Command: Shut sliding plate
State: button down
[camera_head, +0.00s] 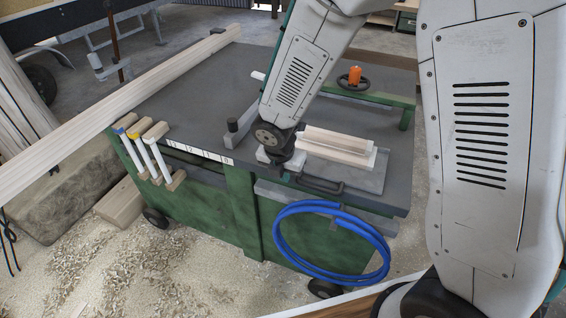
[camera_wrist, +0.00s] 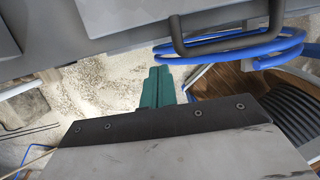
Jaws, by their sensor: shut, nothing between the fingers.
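The sliding plate (camera_head: 365,174) is a flat grey plate on the right part of the dark workbench top, with a pale wooden block on it. A black bar handle (camera_head: 320,187) is on its front edge. In the wrist view the handle (camera_wrist: 228,43) shows at the upper right, with a grey edge behind it. My gripper (camera_wrist: 158,72) has green fingers, shut together and empty. They are left of the handle and appear apart from it.
The green bench (camera_head: 200,95) stands on wheels. A blue hose coil (camera_head: 330,240) hangs on its front below the handle. Clamps (camera_head: 150,150) sit at its left edge beside a long timber (camera_head: 110,112). The wooden block (camera_head: 336,147) lies close to my wrist. Shavings cover the floor.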

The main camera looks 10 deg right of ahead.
jog(key=w+d, duration=0.1)
jog(key=w+d+f, duration=0.1)
jog(key=w, duration=0.1)
jog(key=shift+w+d+f, duration=0.1)
jog(key=shift+w+d, duration=0.15)
